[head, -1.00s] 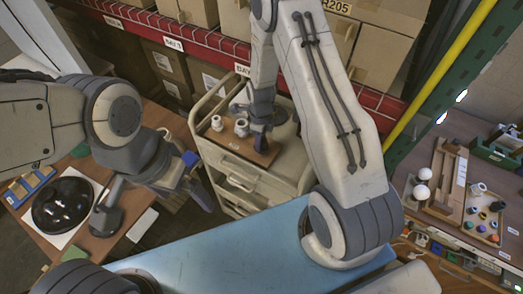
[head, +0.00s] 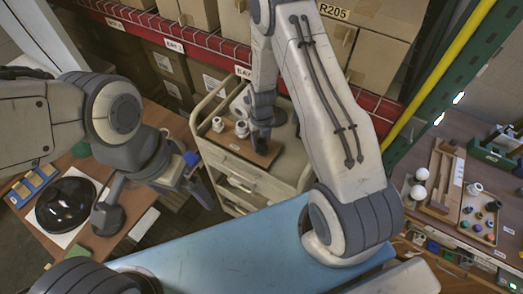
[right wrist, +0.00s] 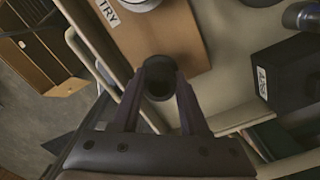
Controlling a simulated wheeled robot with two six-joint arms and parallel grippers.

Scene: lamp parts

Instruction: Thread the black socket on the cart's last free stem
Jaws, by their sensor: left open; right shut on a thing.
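The cream cart (head: 285,165) stands in the middle of the head view with a brown board (head: 232,150) on its top. Two white sockets (head: 217,124) (head: 241,129) stand upright on the board. My right gripper (head: 262,146) is over the board's right end, to the right of the white sockets. In the right wrist view the fingers (right wrist: 159,78) are shut on the black socket (right wrist: 160,91), a dark open-ended cylinder, beside the board (right wrist: 170,38). The free stem is hidden, and I cannot tell whether the socket touches it. My left gripper (head: 200,188) is open and empty, left of the cart.
A left table holds a black dome (head: 65,204) on a white sheet. The right bench carries a wooden tray (head: 481,213) of small coloured parts and white balls (head: 420,183). A dark labelled box (right wrist: 283,78) stands on the cart near my right gripper. Boxed shelves stand behind.

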